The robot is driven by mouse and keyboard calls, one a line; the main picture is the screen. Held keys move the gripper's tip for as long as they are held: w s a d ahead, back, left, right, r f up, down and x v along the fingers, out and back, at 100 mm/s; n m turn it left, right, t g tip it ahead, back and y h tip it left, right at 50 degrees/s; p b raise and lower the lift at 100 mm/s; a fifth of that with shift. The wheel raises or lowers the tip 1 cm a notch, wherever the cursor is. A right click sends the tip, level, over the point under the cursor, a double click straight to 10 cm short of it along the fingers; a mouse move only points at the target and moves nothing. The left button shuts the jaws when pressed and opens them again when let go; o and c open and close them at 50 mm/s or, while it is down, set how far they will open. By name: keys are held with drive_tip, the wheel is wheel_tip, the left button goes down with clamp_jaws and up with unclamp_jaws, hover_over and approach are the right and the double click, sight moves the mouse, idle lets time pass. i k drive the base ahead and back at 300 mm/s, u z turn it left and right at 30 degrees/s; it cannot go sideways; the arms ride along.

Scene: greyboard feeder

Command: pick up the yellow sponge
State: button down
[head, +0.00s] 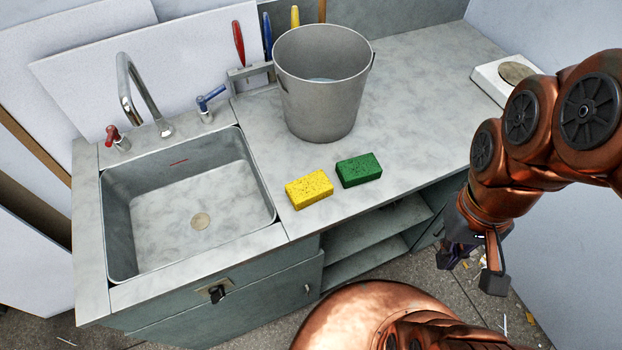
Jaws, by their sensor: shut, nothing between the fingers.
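The yellow sponge (309,189) lies flat on the counter, just right of the sink and close to the counter's front edge. A green sponge (358,170) lies beside it on the right, with a small gap between them. My gripper (472,268) hangs at the right, in front of the cabinet and well apart from both sponges. It is shut and empty. Both sponges are in full view.
A grey metal bucket (322,90) stands behind the sponges. The sink (187,205) with a curved tap (130,90) is at the left. A white scale-like device (507,76) sits at the back right. The counter (425,115) right of the bucket is clear.

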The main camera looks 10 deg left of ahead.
sight(303, 192)
drive_tip(key=z, duration=1.7)
drive_tip(key=k, duration=2.15)
drive_tip(key=u, duration=1.8)
drive_tip(key=i, duration=0.5)
drive_tip(key=z, duration=0.05)
